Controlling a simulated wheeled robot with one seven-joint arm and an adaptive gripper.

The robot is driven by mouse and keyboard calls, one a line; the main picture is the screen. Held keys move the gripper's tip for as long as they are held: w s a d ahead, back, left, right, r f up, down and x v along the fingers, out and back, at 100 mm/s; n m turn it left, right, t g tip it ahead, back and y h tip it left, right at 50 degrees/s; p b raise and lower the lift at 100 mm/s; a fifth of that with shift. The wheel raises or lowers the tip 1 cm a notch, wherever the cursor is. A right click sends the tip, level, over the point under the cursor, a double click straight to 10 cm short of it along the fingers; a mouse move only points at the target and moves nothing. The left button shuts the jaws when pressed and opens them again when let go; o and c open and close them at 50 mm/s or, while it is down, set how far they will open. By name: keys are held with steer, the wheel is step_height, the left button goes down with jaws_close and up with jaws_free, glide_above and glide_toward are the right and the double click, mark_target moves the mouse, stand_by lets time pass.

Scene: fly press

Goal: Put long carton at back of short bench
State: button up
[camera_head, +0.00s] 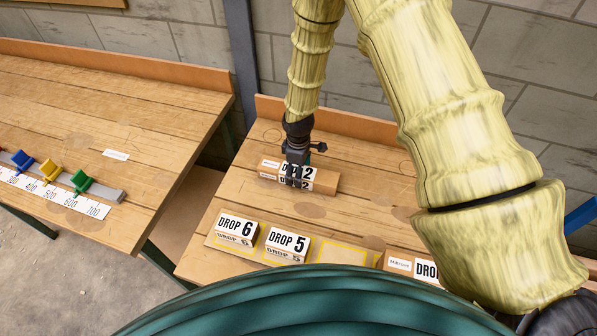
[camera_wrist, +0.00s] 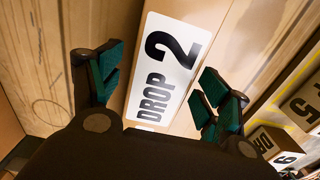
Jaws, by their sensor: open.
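The long brown carton with DROP 2 labels (camera_head: 325,182) lies on the back half of the short bench (camera_head: 232,192), apart from the bench's back board (camera_head: 350,122). It also fills the middle of the wrist view (camera_wrist: 215,18). My gripper (camera_head: 296,172) is over the carton from above. In the wrist view my gripper (camera_wrist: 158,88) is open, with one green-padded finger on each side of the carton's DROP 2 label. Whether the pads touch the carton is hard to tell.
Cartons DROP 6 (camera_head: 236,229) and DROP 5 (camera_head: 286,243) stand at the bench's front, beside an empty yellow-outlined spot (camera_head: 340,253). Another DROP carton (camera_head: 399,264) is partly hidden by my arm. A longer bench (camera_head: 110,95) with coloured stops stands left, across a gap.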

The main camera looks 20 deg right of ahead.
step_height(320, 180, up, 12)
steer(key=b, duration=0.4)
steer(key=shift+f, duration=0.25)
